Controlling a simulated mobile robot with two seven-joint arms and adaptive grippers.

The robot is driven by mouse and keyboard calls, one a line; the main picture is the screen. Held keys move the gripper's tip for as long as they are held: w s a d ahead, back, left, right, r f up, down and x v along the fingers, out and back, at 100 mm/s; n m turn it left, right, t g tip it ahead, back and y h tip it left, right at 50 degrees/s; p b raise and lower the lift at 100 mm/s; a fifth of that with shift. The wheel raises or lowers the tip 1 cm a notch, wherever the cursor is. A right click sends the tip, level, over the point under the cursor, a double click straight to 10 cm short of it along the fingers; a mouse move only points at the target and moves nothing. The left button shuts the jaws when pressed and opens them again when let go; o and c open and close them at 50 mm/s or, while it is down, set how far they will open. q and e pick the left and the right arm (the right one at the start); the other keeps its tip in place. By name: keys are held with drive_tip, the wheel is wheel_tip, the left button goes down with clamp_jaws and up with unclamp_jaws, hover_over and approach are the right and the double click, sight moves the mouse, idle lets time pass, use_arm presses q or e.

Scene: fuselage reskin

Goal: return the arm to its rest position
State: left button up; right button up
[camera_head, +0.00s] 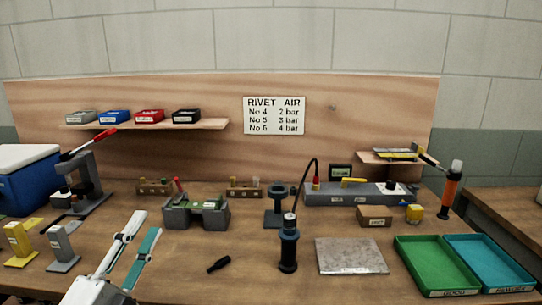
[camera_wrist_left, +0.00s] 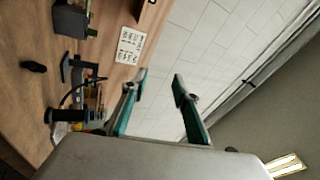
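My left gripper (camera_head: 140,240) comes in at the lower left of the head view, over the front part of the workbench. Its two teal-padded fingers are apart, pointing up and away. In the left wrist view the gripper (camera_wrist_left: 160,90) shows its fingers spread, with only wall and background between them. It holds nothing. My right gripper is not in either view.
The workbench (camera_head: 240,268) carries a grey vise-like block (camera_head: 196,211), a small black piece (camera_head: 218,264), a black cylindrical tool (camera_head: 288,248), a metal sheet (camera_head: 350,256), a green tray (camera_head: 437,289) and a blue tray (camera_head: 490,287). A lever press (camera_head: 88,180) stands left.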

use_arm(q)
drive_tip(key=s+a+f+n+g+y, duration=0.3)
drive_tip(key=a+f+n+g+y, duration=0.15)
drive_tip(key=f, duration=0.55)
drive_tip(key=s+a+f+n+g+y, duration=0.3)
drive_tip(key=a+f+n+y, duration=0.15)
drive_tip(key=f, duration=0.65)
drive_tip(key=s+a+f+n+g, duration=0.25)
drive_tip(key=s+f+g, duration=0.55)
drive_tip(key=s+f, duration=0.7)
drive_tip(key=w+d+f+n+t+h+p, duration=0.1)
drive_tip(key=d+f+t+h, duration=0.1)
drive_tip(key=d+f, duration=0.3)
drive_tip(key=w+d+f+n+t+h+p, duration=0.1)
drive_tip(key=d+f+h, duration=0.4)
drive_tip(key=d, duration=0.5)
drive_tip(key=shift+w+d+f+n+t, duration=0.25)
drive_tip(key=shift+n+t, duration=0.1)
drive_tip(key=shift+t, duration=0.2)
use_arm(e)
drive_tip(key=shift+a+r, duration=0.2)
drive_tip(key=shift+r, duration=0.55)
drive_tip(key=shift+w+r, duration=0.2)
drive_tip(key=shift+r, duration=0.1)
